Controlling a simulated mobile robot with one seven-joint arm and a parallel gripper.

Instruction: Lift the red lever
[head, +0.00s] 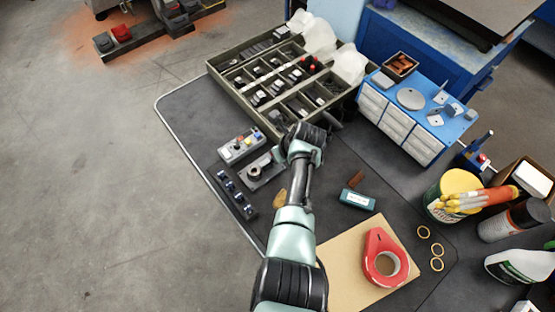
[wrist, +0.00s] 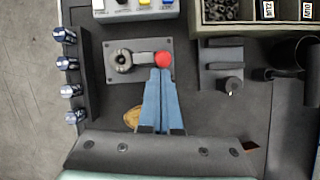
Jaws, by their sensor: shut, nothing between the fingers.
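The red lever is a short grey arm with a round red knob (wrist: 163,59), seen in the wrist view. The arm runs left from the knob to a round dark pivot on a square grey base plate (wrist: 112,72). The base plate also shows in the head view (head: 262,172), left of my arm; the red knob cannot be made out there. My gripper (wrist: 160,72) is shut and empty. Its blue fingertips appear just below the knob in the wrist view; whether they touch it I cannot tell. In the head view the fingertips are hidden by my arm.
A button box (wrist: 136,8) stands above the lever plate. A dark strip with several blue knobs (wrist: 68,90) lies to the left. Another grey fixture (wrist: 222,70) is to the right. A partitioned parts tray (head: 232,82) stands behind; a red tape roll (head: 374,245) lies at the front.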

